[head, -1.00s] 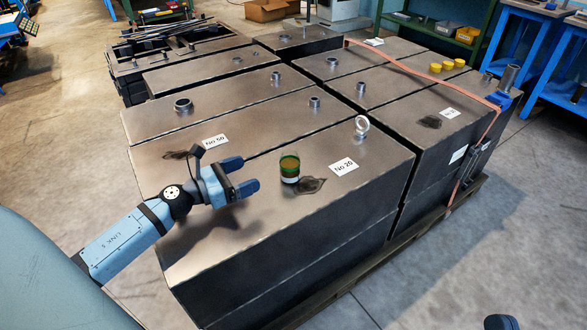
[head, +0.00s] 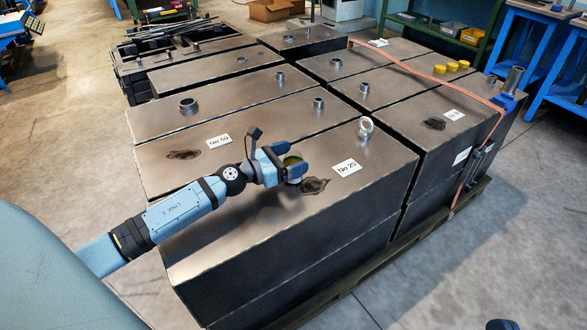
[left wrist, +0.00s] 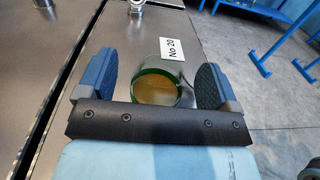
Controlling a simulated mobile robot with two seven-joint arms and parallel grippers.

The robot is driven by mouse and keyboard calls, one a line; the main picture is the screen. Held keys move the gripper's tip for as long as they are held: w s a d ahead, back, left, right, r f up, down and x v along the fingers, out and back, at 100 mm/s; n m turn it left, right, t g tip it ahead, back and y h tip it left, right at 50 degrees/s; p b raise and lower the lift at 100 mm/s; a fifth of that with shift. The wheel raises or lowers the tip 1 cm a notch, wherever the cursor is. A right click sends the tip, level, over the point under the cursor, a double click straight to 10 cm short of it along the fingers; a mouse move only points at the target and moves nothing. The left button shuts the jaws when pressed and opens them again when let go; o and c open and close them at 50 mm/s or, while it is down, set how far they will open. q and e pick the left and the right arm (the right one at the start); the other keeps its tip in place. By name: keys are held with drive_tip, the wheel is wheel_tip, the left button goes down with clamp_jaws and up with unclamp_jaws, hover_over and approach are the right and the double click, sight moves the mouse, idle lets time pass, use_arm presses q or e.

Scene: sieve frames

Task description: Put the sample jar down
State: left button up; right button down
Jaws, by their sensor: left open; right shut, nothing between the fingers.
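The sample jar (head: 292,160) is a small glass jar with a green band and brownish contents. It stands on the metal top of the block labelled No 20 (head: 345,200), beside a dark stain, partly hidden by my fingers. In the left wrist view the jar (left wrist: 158,88) sits between the two blue fingers, with a gap on each side. My left gripper (head: 288,165) is open around it; it also shows in the left wrist view (left wrist: 152,75). Only a dark tip of my right gripper (head: 503,324) shows at the bottom edge.
A metal ring fitting (head: 366,126) stands behind the No 20 label (head: 347,167). The No 50 block (head: 220,141) lies behind, across a narrow gap. Yellow caps (head: 452,67) and an orange strap (head: 440,80) are on the right blocks. The block's near top is clear.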

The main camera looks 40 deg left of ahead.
use_arm(q)
drive_tip(key=shift+w+d, duration=0.25)
drive_tip(key=shift+w, duration=0.3)
drive_tip(key=c, duration=1.1)
use_arm(e)
drive_tip(key=shift+s+r, duration=0.1)
drive_tip(key=shift+r, duration=0.1)
use_arm(q)
drive_tip(key=shift+r, duration=0.1)
